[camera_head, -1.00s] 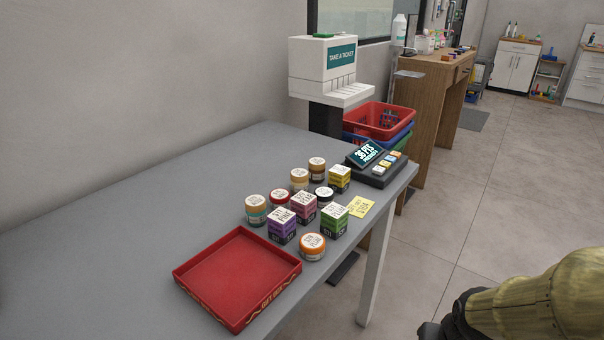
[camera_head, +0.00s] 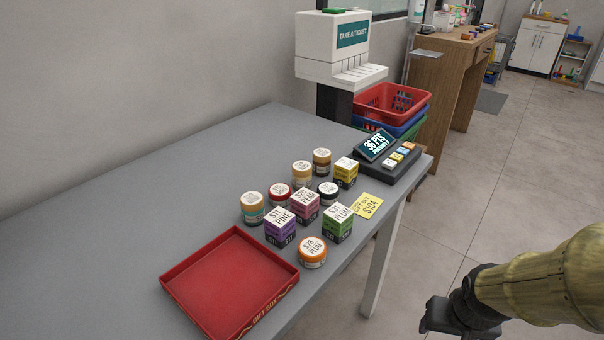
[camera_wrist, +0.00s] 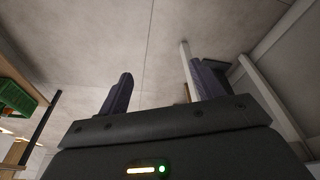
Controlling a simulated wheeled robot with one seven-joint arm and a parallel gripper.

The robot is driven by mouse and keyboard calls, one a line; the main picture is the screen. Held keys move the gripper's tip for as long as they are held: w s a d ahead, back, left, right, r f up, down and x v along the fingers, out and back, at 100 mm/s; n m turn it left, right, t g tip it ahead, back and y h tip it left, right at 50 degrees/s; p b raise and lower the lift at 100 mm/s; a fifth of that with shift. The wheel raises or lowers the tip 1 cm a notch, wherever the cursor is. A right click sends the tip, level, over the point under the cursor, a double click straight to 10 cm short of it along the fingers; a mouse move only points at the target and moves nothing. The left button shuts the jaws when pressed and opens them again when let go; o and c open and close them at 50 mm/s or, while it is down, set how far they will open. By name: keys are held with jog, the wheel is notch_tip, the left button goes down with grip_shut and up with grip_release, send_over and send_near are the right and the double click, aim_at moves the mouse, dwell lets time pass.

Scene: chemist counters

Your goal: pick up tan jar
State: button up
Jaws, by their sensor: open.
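The tan jar (camera_head: 302,175) stands upright on the grey counter, in the back part of a cluster of jars and boxes. Its pale lid carries printing too small to read. A jar with a tan-looking lid and darker body (camera_head: 322,162) stands just behind it to the right. My gripper (camera_head: 440,322) is low at the right, off the counter's front side and well apart from the jar. In the wrist view its two dark fingers (camera_wrist: 160,92) stand apart with nothing between them, facing floor and wall. The tan jar is not in the wrist view.
A red tray (camera_head: 228,280) lies front left. A ticket machine (camera_head: 338,55) stands behind. The counter's left is clear.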

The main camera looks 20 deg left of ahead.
jog(key=w+a+r+n+t+y+p, duration=0.1)
jog(key=w+a+r+n+t+p, duration=0.15)
jog(key=w+r+p, duration=0.4)
jog(key=w+a+r+n+t+y+p, duration=0.1)
jog(key=w+a+r+n+p, duration=0.25)
jog(key=w+r+p, duration=0.35)
jog(key=a+r+n+g+y+p, duration=0.1)
jog(key=a+r+n+y+p, duration=0.6)
jog(key=a+r+p, duration=0.5)
jog(key=a+y+p, duration=0.1)
jog(key=y+p, duration=0.1)
jog(key=p, duration=0.1)
jog(key=shift+a+g, duration=0.2)
jog(key=shift+g, duration=0.15)
jog(key=shift+w+f, duration=0.1)
send_near(308, 168)
jog(key=x, duration=0.5)
jog(key=shift+f, duration=0.1)
